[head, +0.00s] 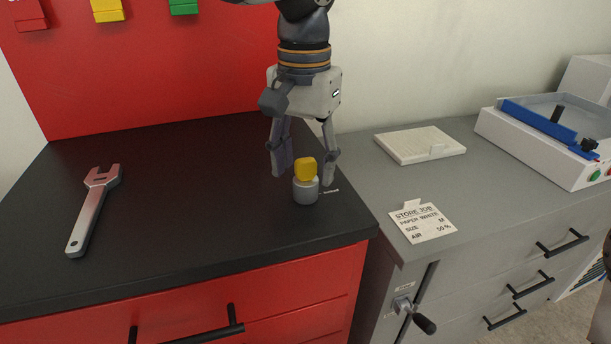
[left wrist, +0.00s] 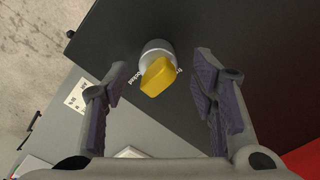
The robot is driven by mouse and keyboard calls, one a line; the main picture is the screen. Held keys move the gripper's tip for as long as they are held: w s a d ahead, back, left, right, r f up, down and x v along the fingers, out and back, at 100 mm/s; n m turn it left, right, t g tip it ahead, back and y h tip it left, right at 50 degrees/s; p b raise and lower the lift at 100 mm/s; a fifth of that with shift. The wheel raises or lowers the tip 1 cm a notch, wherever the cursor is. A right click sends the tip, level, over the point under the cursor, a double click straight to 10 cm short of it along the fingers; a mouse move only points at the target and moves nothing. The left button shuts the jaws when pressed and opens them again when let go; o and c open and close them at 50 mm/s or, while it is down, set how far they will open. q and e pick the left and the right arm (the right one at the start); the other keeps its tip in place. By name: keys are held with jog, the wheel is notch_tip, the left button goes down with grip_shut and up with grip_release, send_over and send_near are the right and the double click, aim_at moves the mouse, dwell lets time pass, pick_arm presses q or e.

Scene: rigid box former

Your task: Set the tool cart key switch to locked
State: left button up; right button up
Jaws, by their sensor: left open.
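The key switch is a grey cylinder (head: 306,191) with a yellow key (head: 306,169) on top, standing on the black top of the red tool cart (head: 190,215) near its front right corner. My left gripper (head: 303,174) points down over it, open, with a finger on either side of the key. In the left wrist view the yellow key (left wrist: 157,77) lies between the two spread fingers (left wrist: 160,100), apart from both. Small white lettering shows beside the switch; one word reads "locked", the other is partly hidden. My right gripper is not in view.
A wrench (head: 93,208) lies on the cart top at the left. To the right is a grey cabinet (head: 365,190) with a job card (head: 422,222), a white pad (head: 419,145) and a blue-and-white machine (head: 545,135). The cart top between wrench and switch is clear.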

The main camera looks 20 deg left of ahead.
aim_at(305, 178)
pick_arm(q)
notch_tip(305, 178, down, 3)
jog(key=shift+d+f, duration=0.1)
jog(key=shift+f, duration=0.05)
jog(key=shift+c, duration=0.2)
jog(key=c, duration=1.1)
